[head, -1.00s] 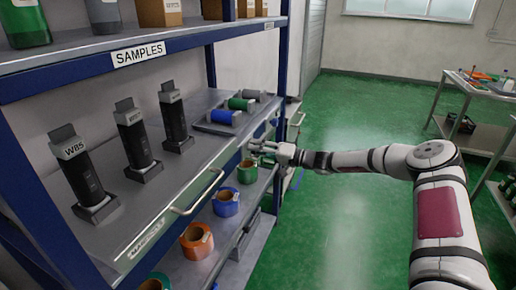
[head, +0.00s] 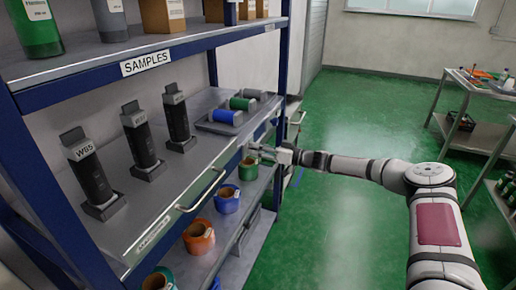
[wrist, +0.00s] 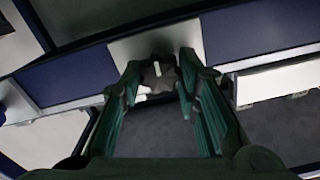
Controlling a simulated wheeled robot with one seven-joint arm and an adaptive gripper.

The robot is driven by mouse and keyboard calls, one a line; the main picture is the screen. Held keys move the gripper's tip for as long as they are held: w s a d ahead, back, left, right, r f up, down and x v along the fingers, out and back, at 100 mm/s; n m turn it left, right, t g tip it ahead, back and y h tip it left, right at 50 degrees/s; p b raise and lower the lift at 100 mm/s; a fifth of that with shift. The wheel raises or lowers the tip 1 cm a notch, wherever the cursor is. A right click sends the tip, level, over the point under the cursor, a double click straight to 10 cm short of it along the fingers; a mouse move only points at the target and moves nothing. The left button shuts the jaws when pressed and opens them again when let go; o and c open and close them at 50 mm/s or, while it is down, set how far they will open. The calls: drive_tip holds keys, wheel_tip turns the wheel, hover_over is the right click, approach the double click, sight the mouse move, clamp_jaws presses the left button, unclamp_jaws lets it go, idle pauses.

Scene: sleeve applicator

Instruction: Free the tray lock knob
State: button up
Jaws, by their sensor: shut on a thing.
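The lock knob (wrist: 158,72) is dark and lobed with a pale mark, on a light metal plate (wrist: 125,48) in the wrist view. My gripper (wrist: 160,75) is shut on the knob, a finger on each side of it. In the head view my gripper (head: 256,150) is at the right front end of the grey pull-out tray (head: 205,160), beside the blue rack post. The knob is too small to make out there. The tray has a bar handle (head: 203,190) along its front.
Several black dispensers, one marked W85 (head: 90,180), stand on the tray. A small holder with blue (head: 228,117) and green rolls lies at its far end. Tape rolls (head: 227,200) sit on the shelf below. The green floor to the right is clear up to a bench.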

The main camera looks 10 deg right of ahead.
drive_tip(key=shift+f+n, duration=0.1)
drive_tip(key=shift+n, duration=0.3)
drive_tip(key=o, duration=1.2)
drive_tip(key=shift+c, duration=0.2)
drive_tip(key=v, duration=1.2)
